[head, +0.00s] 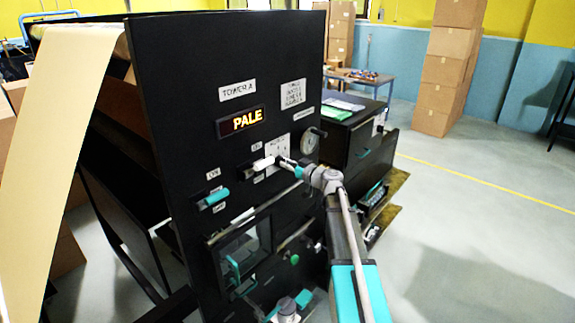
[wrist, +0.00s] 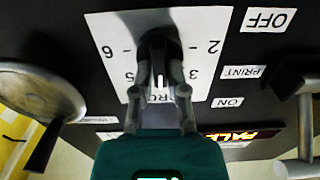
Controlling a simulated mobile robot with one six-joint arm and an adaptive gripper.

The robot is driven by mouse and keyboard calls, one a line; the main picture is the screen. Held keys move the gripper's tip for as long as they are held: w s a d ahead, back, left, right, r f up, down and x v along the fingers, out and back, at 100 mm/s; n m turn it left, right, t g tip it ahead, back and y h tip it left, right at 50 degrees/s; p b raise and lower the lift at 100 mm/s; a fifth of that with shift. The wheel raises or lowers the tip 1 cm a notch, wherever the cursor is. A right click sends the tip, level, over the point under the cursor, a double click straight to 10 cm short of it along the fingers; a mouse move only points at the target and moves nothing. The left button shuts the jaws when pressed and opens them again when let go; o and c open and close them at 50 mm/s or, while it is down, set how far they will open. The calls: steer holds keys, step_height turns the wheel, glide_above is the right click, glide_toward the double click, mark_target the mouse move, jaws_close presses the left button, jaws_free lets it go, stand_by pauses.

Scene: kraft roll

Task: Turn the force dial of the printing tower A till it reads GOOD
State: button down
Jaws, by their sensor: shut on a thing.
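The printing tower A (head: 160,85) is a black panel with a "TOWER A" label. Its lit display (head: 241,122) reads PALE; the same display shows upside down in the wrist view (wrist: 230,135). The force dial (wrist: 158,45) is a black knob on a white numbered plate (wrist: 110,35), upside down in the wrist view. Numbers 2, 3, 5 and 6 show around it. A white mark on the knob points down in the picture, between 5 and 3. My gripper (wrist: 160,88) is shut on the knob. In the head view my gripper (head: 288,163) hides the dial.
A lever with a white handle (head: 263,163) stands left of my gripper, beside OFF, PRINT and ON labels. A round metal part (head: 310,142) is close on the right. A teal-handled lever (head: 214,198) sits lower left. Open floor (head: 480,220) lies to the right.

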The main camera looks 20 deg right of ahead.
steer(key=shift+m, duration=0.5)
steer(key=shift+w+d+m, duration=0.1)
steer(key=shift+d+m, duration=0.05)
steer(key=shift+m, duration=3.75)
steer(key=c, duration=0.7)
jaws_free()
steer(key=shift+o, duration=0.2)
steer(key=v, duration=1.2)
